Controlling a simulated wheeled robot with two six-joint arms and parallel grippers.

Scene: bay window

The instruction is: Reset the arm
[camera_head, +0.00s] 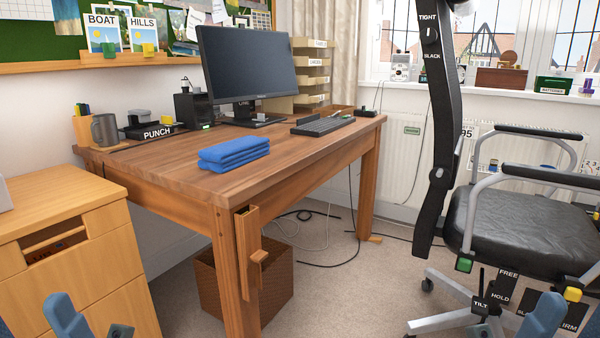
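A blue part of my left arm (66,316) shows at the bottom left edge, with a small dark part beside it. A matching blue part of my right arm (541,316) shows at the bottom right, in front of the office chair. Both are cut off by the lower edge. I cannot make out the fingertips of either gripper or anything held. Both arms appear low, apart from the desk.
A wooden desk (180,171) carries folded blue cloths (234,153), a monitor (247,65), a keyboard (322,126) and a grey mug (105,130). A wooden drawer cabinet (105,285) is at left, a black chair (520,230) at right.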

